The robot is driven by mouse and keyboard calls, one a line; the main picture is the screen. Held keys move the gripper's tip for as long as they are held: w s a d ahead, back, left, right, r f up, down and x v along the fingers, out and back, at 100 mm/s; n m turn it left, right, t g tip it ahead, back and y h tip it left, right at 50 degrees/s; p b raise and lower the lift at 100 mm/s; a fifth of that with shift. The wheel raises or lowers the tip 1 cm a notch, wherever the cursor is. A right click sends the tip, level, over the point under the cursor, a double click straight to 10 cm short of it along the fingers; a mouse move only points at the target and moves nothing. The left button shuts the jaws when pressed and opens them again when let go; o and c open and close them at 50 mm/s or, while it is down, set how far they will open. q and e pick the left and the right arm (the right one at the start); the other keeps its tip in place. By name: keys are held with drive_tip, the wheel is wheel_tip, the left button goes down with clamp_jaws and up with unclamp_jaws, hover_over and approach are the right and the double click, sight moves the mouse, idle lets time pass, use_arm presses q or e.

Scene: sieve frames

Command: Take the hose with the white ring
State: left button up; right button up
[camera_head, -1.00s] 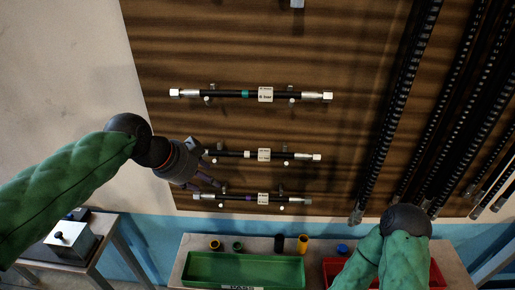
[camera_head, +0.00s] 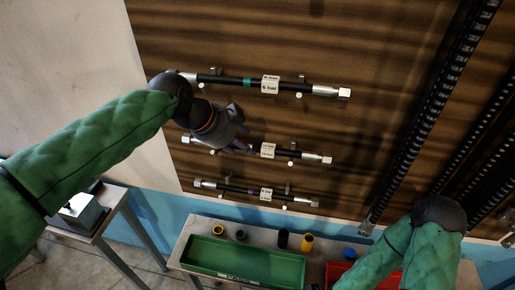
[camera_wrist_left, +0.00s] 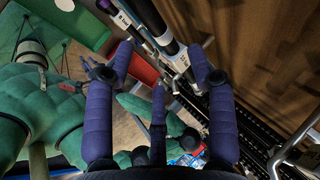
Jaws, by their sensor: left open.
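Three black hoses with silver ends hang one above another on a brown board. The middle hose (camera_head: 283,153) carries a white tag (camera_head: 267,150); the part where its white ring would show is hidden behind my left gripper (camera_head: 243,148). My left gripper is open and empty, its purple fingers at the left half of this hose. In the left wrist view the spread fingers (camera_wrist_left: 160,62) have a black hose (camera_wrist_left: 152,22) with a white tag beyond them. I cannot tell whether they touch it.
The upper hose (camera_head: 222,80) has a green ring, the lower hose (camera_head: 232,189) a purple one. Long dark hoses (camera_head: 420,125) hang at the right. Below stand a green tray (camera_head: 240,280), a red tray (camera_head: 388,281) and several small cylinders.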

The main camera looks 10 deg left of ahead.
sight(254, 148)
use_arm(q)
drive_tip(key=x, duration=0.5)
drive_tip(key=shift+w+d, duration=0.1)
drive_tip(key=shift+d, duration=0.05)
drive_tip(key=shift+r, duration=0.1)
clamp_jaws()
